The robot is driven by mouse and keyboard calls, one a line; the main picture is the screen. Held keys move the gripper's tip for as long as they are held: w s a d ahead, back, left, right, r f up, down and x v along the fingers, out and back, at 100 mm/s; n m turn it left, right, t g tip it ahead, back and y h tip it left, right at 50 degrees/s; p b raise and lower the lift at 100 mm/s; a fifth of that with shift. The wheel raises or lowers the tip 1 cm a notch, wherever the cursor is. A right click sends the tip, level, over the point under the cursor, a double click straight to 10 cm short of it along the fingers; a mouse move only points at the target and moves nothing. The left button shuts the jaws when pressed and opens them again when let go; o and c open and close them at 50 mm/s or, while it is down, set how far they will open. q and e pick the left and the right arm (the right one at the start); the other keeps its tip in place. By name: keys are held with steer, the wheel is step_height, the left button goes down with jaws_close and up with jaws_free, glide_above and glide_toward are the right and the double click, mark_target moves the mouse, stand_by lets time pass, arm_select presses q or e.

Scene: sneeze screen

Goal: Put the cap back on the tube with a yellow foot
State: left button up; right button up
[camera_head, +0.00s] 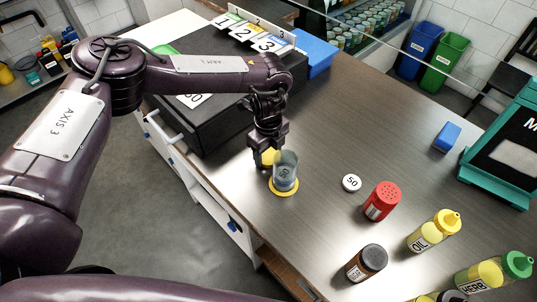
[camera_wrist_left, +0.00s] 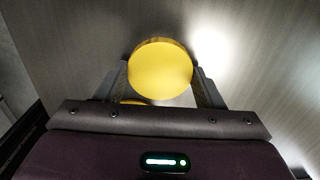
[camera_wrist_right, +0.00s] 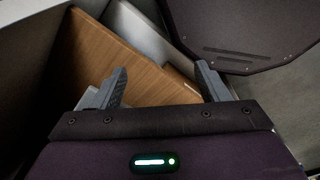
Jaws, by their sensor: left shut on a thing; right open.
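The tube (camera_head: 286,166) is a grey, see-through cylinder standing upright on a round yellow foot (camera_head: 284,190) near the table's front left edge. My left gripper (camera_head: 265,158) is shut on a round yellow cap (camera_head: 269,158), close beside the tube's upper part on its left. In the left wrist view the cap (camera_wrist_left: 160,68) sits between the two fingertips; a sliver of yellow shows behind it. I cannot tell whether cap and tube touch. My right gripper (camera_wrist_right: 162,88) is open and empty in the right wrist view, away from the tube.
A white disc marked 50 (camera_head: 351,183), a red shaker (camera_head: 382,201), a brown dark-capped jar (camera_head: 367,263) and an oil bottle (camera_head: 434,230) stand to the right. A black case (camera_head: 215,110) lies behind on the left. The table's middle is clear.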

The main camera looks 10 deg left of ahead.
arm_select(q)
steer(key=shift+r, duration=0.1)
step_height(320, 180, up, 9)
steer(key=b, duration=0.3)
step_height(320, 180, up, 11)
glide_above(268, 154)
steer(key=shift+s+d, duration=0.1)
arm_select(e)
step_height(268, 154, down, 3)
steer(key=shift+f, duration=0.1)
arm_select(q)
steer(key=a+r+n+b, duration=0.1)
steer(key=a+n, duration=0.3)
steer(key=n, duration=0.8)
steer(key=s+a+r+n, duration=0.1)
steer(key=a+r+n, duration=0.2)
steer(key=n, duration=0.9)
steer(key=shift+s+a+n+b, duration=0.2)
steer(key=shift+a+n+b, duration=0.15)
steer(key=shift+a, duration=0.25)
arm_select(e)
steer(key=shift+f, duration=0.75)
arm_select(q)
steer(key=shift+r, duration=0.1)
arm_select(e)
steer(key=shift+c, duration=0.2)
